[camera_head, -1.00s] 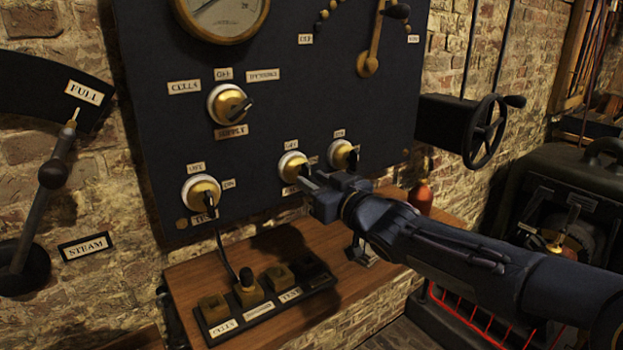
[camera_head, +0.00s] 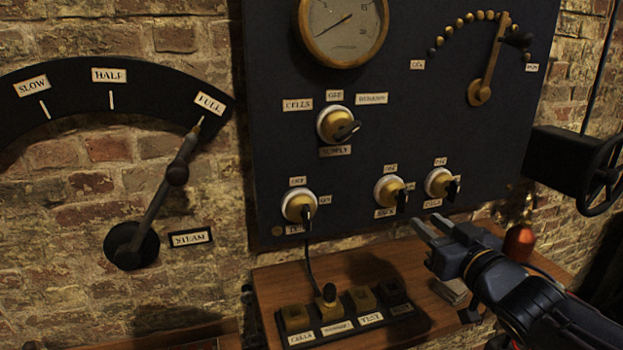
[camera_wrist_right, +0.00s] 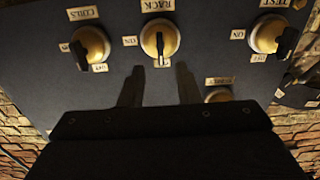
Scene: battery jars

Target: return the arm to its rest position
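My right gripper (camera_head: 436,226) is in front of the lower right of the dark panel (camera_head: 345,175), empty, with its two fingers apart. Its tips appear below the middle and right lower knobs. The right wrist view shows both fingers (camera_wrist_right: 158,90) apart with only panel between them. The rack knob (camera_wrist_right: 160,38) is beyond them, with the coils knob (camera_wrist_right: 90,46) to the left and the test knob (camera_wrist_right: 268,34) to the right. My left gripper is not in view.
A wooden shelf (camera_head: 275,283) below the panel carries a block of several keys (camera_head: 352,322) and a red-orange bottle (camera_head: 519,243) close to my right arm. A handwheel (camera_head: 602,175) juts out at right. A steam lever (camera_head: 165,195) stands at FULL on the left.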

